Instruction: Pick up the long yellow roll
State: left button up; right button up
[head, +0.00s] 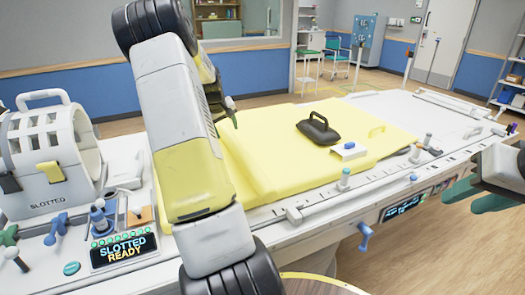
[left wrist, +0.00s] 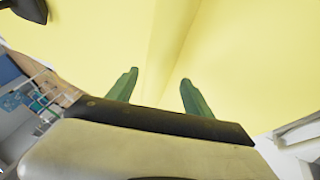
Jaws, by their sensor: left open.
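The long yellow roll (head: 247,170) appears as a raised, soft-edged yellow band at the left of the yellow padding on the white table. My arm hides part of it. My left gripper (head: 232,110) is mostly hidden behind its own arm, above the padding's far left part. In the left wrist view its two green fingers (left wrist: 158,88) are apart with nothing between them. Yellow surfaces (left wrist: 205,45) meeting at a crease fill the view ahead; whether the fingers touch them I cannot tell. My right gripper (head: 475,200) is at the right edge, its green fingers apart and empty, beside the table.
A white ring-shaped coil (head: 50,150) stands at the left near a lit panel (head: 124,249). Posts and knobs line the table's front rail.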

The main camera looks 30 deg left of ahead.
aim_at(230, 137)
pick_arm(q)
jog(key=x, duration=0.6)
jog(key=shift+w+f, duration=0.15)
jog(key=shift+f, duration=0.2)
jog(key=shift+d, duration=0.1)
grip_shut()
jog(key=shift+r, duration=0.15)
